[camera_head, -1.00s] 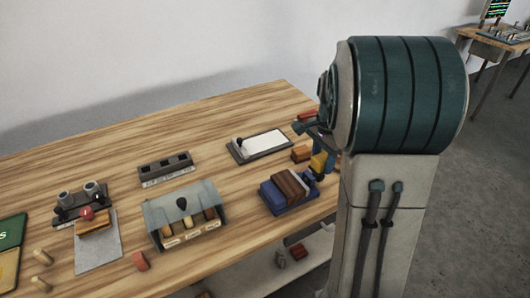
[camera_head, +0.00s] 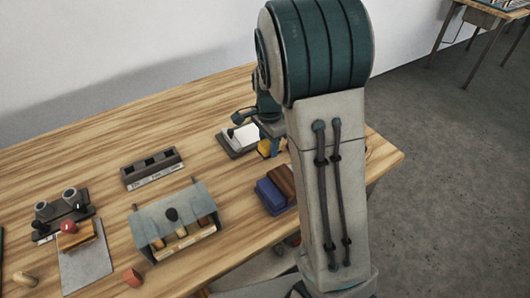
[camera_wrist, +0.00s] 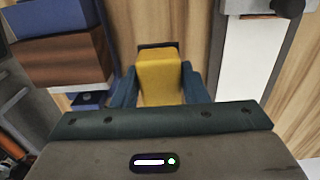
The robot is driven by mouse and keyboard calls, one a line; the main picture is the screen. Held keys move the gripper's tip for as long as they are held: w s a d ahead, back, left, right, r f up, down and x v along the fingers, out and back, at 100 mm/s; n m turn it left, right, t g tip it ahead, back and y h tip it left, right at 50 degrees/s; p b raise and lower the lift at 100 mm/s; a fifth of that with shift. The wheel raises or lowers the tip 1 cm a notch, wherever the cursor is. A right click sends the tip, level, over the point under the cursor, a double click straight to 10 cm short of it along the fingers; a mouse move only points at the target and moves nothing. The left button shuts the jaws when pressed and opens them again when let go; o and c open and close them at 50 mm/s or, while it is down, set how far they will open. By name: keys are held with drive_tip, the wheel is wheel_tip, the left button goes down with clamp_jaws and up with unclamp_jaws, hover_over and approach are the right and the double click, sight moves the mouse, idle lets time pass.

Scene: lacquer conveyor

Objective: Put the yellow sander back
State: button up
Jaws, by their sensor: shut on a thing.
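The yellow sander (camera_head: 265,148) is a yellow block, mostly hidden behind my arm in the head view. In the wrist view the sander (camera_wrist: 160,78) sits between my two blue-green fingers, with a dark edge at its far end. My gripper (camera_wrist: 158,88) is shut on it. In the head view my gripper (camera_head: 268,138) is between the white-topped plate and the blue tray. I cannot tell how high the sander is above the table.
The blue tray (camera_head: 268,197) with brown blocks stands in front of my gripper. The white-topped plate (camera_head: 238,141) lies behind it.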

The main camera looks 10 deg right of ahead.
sight(265, 163)
drive_tip(key=shift+w+a+f, duration=0.1)
drive_tip(key=shift+a+f, duration=0.35)
drive_tip(key=shift+a, duration=0.05)
drive_tip(key=shift+f, duration=1.85)
drive_tip(key=shift+f, duration=0.2)
drive_tip(key=o, duration=1)
drive_tip(key=shift+c, duration=0.2)
drive_tip(key=shift+r, duration=0.15)
